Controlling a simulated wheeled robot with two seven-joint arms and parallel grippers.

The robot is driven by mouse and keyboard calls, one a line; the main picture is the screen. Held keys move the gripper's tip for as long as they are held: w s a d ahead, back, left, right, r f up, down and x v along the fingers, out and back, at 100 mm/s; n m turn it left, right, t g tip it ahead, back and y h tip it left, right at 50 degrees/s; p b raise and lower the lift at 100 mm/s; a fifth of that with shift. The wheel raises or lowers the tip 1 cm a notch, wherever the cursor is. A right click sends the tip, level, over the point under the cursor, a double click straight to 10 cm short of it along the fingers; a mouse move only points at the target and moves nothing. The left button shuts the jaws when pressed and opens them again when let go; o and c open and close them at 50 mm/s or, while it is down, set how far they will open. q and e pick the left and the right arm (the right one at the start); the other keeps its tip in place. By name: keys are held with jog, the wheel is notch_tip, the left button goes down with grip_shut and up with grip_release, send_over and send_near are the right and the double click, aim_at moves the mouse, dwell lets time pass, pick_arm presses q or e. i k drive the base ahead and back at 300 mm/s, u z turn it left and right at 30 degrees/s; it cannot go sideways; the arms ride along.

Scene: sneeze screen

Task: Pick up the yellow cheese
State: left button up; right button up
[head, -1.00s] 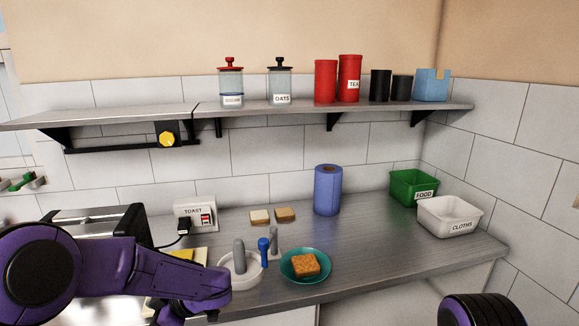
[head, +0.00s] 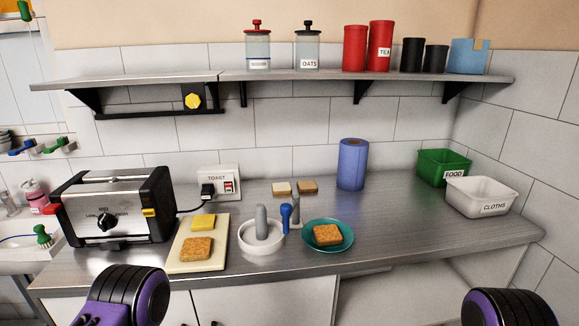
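The yellow cheese (head: 204,222) is a small flat yellow slab. It lies at the back of a pale cutting board (head: 217,255) on the metal counter. A toasted bread slice (head: 197,248) lies in front of it on the same board. Purple and black parts of my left arm show at the bottom left, below the counter edge and well short of the cheese. Similar parts of my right arm show at the bottom right corner. No fingertips of either gripper are visible.
A toaster (head: 115,207) stands left of the board. A white holder (head: 261,238) with upright handles stands right of it, then a teal plate (head: 347,239) with toast. A blue roll (head: 352,165) and bins (head: 481,196) stand farther right. A shelf (head: 300,75) overhangs the back.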

aim_at(201, 222)
jog(key=z, duration=3.25)
jog(key=k, duration=1.6)
jog(key=u, duration=1.45)
